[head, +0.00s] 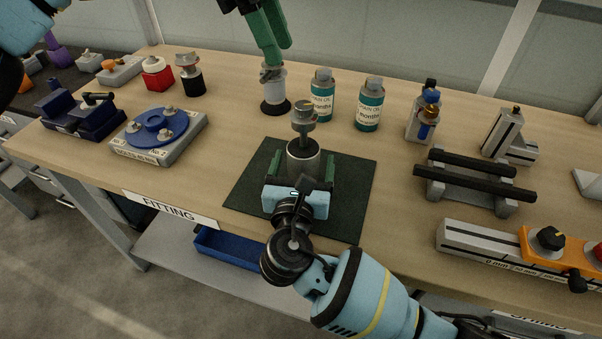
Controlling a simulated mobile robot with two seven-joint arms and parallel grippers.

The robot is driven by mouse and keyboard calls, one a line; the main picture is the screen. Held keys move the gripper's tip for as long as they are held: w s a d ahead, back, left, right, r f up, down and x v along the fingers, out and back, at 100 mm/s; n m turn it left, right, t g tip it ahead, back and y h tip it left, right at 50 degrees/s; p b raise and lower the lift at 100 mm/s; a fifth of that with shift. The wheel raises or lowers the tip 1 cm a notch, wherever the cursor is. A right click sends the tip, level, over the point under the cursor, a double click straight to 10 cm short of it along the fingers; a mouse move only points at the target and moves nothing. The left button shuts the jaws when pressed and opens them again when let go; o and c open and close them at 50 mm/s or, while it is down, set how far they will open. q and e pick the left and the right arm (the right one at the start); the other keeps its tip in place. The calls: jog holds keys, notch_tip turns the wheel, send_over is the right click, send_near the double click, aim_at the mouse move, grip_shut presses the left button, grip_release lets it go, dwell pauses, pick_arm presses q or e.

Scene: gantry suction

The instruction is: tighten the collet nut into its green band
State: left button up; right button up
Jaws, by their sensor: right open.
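A metal collar with a small yellow mark on top (304,112), which may be the collet nut, sits on a short stem above a dark upright cylinder (303,160) on a dark green mat (248,189). I cannot make out a green band on it. My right gripper (300,178) is open, low at the cylinder, with one green finger on each side; I cannot tell whether they touch it. My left gripper (279,55) is over the back of the table, just above a pale cylinder with a metal top and black foot (273,90). Its green fingers look close together, and their grip is unclear.
Two green bottles (321,94) (369,104) stand right of the pale cylinder. A blue round fixture (157,128) lies left of the mat. Black rails on grey blocks (478,174) and an orange-ended slide (490,245) are at right. Bare tabletop separates the mat and rails.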

jog(key=shift+w, duration=0.1)
jog(key=shift+c, duration=0.4)
jog(key=shift+c, duration=1.2)
jog(key=c, duration=1.3)
jog(key=shift+c, duration=0.2)
